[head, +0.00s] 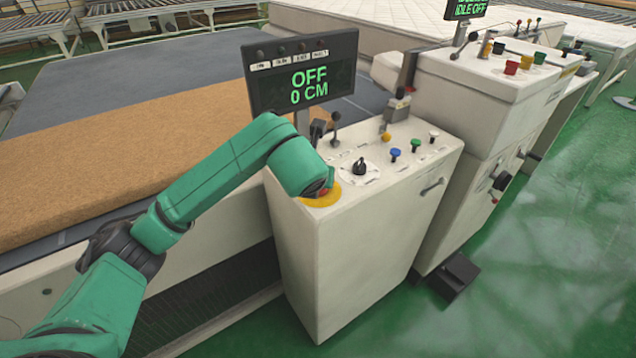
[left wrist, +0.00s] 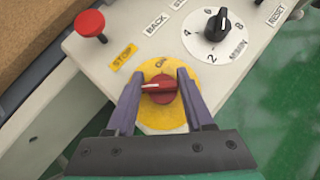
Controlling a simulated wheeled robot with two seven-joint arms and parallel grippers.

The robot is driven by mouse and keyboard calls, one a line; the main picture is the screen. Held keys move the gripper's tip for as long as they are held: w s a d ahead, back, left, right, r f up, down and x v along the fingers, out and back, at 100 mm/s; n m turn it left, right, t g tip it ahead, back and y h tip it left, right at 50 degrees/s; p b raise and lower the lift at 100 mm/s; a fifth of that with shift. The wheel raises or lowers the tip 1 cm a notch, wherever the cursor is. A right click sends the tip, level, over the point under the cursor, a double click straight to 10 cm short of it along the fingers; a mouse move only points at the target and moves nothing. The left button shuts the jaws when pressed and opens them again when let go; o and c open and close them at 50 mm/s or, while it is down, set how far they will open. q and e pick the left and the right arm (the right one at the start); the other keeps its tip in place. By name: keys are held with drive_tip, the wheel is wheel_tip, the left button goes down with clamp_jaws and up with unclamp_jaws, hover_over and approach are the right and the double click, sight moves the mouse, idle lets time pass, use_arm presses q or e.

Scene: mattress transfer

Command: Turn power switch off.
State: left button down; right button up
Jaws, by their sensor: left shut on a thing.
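The power switch is a red rotary knob (left wrist: 166,92) with a white pointer line, on a round yellow plate (left wrist: 162,122) in the left wrist view. The pointer lies about level and points left. My left gripper (left wrist: 161,80) has its two purple fingers on either side of the knob and is shut on it. In the head view the yellow plate (head: 322,199) shows at the console's near left corner, and my left arm's end covers most of the knob. The display (head: 302,72) reads "OFF" and "0 CM". My right gripper is not in view.
The white console (head: 365,240) also carries a black dial (left wrist: 217,25), a red stop button (left wrist: 90,23), levers and coloured buttons. A bed with a brown mattress (head: 120,150) is at the left. A second console (head: 490,90) stands right. Green floor is free at the lower right.

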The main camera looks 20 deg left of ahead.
use_arm(q)
drive_tip(key=shift+r, duration=0.1)
idle(0.3)
drive_tip(key=shift+c, duration=1.4)
unclamp_jaws()
drive_tip(key=b+v, duration=0.1)
drive_tip(key=v, duration=1.3)
drive_tip(key=shift+s+r, duration=0.15)
drive_tip(key=shift+s, duration=0.05)
